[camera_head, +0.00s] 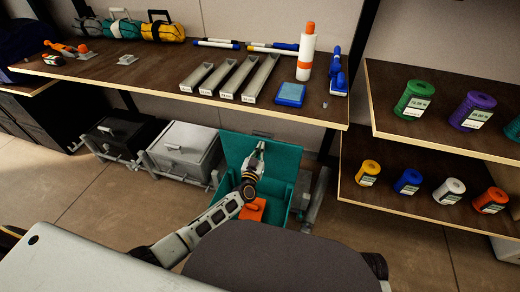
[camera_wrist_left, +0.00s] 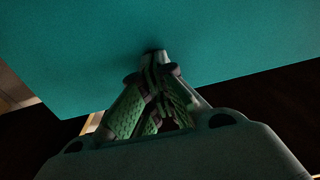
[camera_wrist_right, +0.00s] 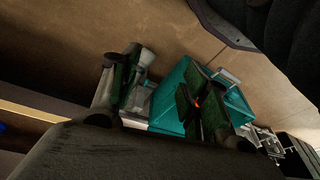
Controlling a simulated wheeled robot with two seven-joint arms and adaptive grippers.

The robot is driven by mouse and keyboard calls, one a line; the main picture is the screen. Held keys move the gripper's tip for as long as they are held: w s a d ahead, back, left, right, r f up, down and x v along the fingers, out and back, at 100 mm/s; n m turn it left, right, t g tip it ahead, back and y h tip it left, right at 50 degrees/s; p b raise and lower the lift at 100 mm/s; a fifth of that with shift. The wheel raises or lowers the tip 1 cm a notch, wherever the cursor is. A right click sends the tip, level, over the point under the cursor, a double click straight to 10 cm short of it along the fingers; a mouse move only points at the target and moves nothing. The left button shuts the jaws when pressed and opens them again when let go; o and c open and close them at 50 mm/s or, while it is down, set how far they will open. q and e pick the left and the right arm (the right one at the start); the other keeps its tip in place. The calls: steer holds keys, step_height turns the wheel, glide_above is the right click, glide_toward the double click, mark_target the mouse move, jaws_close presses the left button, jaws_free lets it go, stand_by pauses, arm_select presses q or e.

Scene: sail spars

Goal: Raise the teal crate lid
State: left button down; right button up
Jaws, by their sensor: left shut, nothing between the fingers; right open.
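The teal crate (camera_head: 302,190) stands on the floor under the bench, with its teal lid (camera_head: 233,145) tilted up at the back and its inside showing. The lid's broad face (camera_wrist_left: 90,60) fills the top of the left wrist view. My left gripper (camera_head: 260,147) is shut and empty, its fingertips (camera_wrist_left: 156,56) at the lid's inner face; whether they touch is hard to tell. An orange object (camera_head: 253,210) lies in the crate, partly behind my left arm. My right gripper (camera_wrist_right: 163,75) is open and empty, with the crate (camera_wrist_right: 170,98) beyond its fingers.
A grey crate (camera_head: 185,150) and a black crate (camera_head: 120,132) stand left of the teal one. The bench top (camera_head: 150,75) overhangs them, holding trays, a bottle and tools. Shelves with coloured spools (camera_head: 415,100) stand at the right. Open floor (camera_head: 90,200) lies at the left front.

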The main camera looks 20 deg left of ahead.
arm_select(q)
steer(key=shift+w+d+r+p, duration=0.1)
steer(key=shift+w+r+p, duration=0.1)
steer(key=shift+w, duration=0.4)
steer(key=shift+w+r+p, duration=0.1)
steer(key=shift+w+p, duration=0.1)
steer(key=shift+w, duration=1.15)
arm_select(e)
steer(key=shift+d+f, duration=0.2)
arm_select(q)
steer(key=shift+s, duration=0.2)
